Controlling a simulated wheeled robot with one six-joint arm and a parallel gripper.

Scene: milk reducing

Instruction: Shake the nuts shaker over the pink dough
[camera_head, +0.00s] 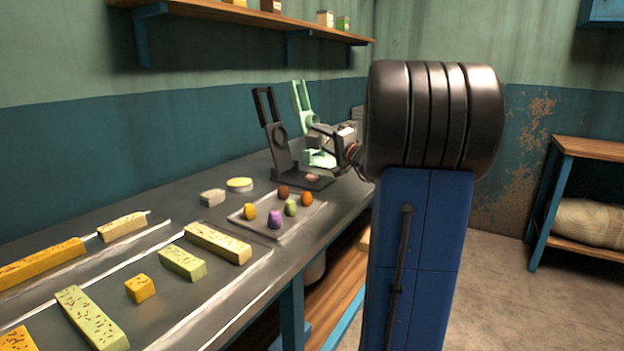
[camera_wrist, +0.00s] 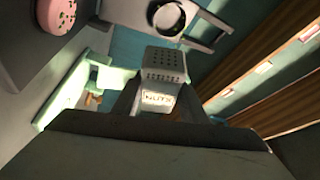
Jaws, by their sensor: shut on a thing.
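The nuts shaker (camera_wrist: 160,98) is a pale box with a perforated grey top and a dark label. My gripper (camera_wrist: 158,108) is shut on it, one finger on each side, in the wrist view. In the head view my gripper (camera_head: 338,147) is at the black press at the counter's far end, with the pale shaker (camera_head: 347,131) at its tip. The pink dough (camera_head: 312,178) lies on the base of the black press, below my gripper. In the wrist view the pink dough (camera_wrist: 57,12) is at the upper left, apart from the shaker, with small dark and green specks on it.
The black press (camera_head: 277,125) stands in front of a light green press (camera_head: 301,105). A tray (camera_head: 290,234) of several coloured balls lies nearer, with a yellow disc (camera_head: 239,184) and a beige block (camera_head: 212,197) beside it. Coloured bars fill the near counter.

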